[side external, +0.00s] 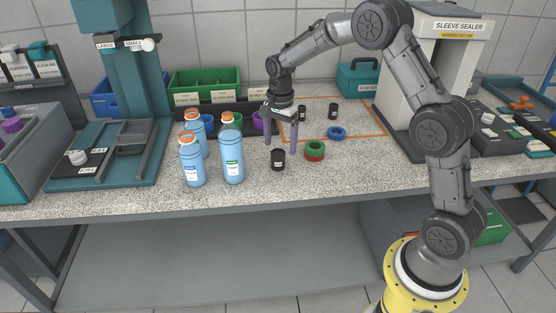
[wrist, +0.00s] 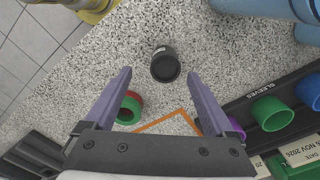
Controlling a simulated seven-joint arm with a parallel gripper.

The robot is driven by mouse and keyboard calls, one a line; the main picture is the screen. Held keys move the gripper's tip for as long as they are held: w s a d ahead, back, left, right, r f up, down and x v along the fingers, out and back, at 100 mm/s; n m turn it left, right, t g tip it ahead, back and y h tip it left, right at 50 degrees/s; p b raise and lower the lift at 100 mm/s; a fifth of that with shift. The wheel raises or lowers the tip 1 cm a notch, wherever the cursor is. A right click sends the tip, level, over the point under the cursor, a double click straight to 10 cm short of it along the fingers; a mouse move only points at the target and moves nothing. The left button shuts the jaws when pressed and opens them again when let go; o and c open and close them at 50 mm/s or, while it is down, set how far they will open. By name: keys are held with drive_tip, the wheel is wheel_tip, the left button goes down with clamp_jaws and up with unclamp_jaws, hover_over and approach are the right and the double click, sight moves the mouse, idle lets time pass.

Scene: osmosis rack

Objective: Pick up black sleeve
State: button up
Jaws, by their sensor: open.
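A short black sleeve (side external: 278,159) stands on the speckled counter, right of the blue bottles. In the wrist view the black sleeve (wrist: 164,66) lies between the lines of my two fingers, near the level of their tips. My gripper (side external: 281,148) is open and empty, pointing down just above and behind this sleeve; the wrist view also shows its spread purple-grey fingers (wrist: 159,74). Neither finger visibly touches the sleeve. Two more black sleeves, one left (side external: 301,113) and one right (side external: 333,111), stand farther back inside the orange outline.
A green ring on a red one (side external: 314,150) stands right of the near sleeve. A blue ring (side external: 337,132) lies behind it. Several blue bottles (side external: 232,155) with orange caps stand to the left. A dark sleeve rack (wrist: 240,110) holds coloured sleeves. The counter's front strip is clear.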

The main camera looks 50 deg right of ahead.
sight(278, 152)
drive_tip(key=shift+w+f, duration=0.2)
drive_tip(key=shift+f, duration=1.45)
drive_tip(key=shift+w+f, duration=0.15)
drive_tip(key=shift+f, duration=1.45)
clamp_jaws()
drive_tip(key=shift+r, duration=0.1)
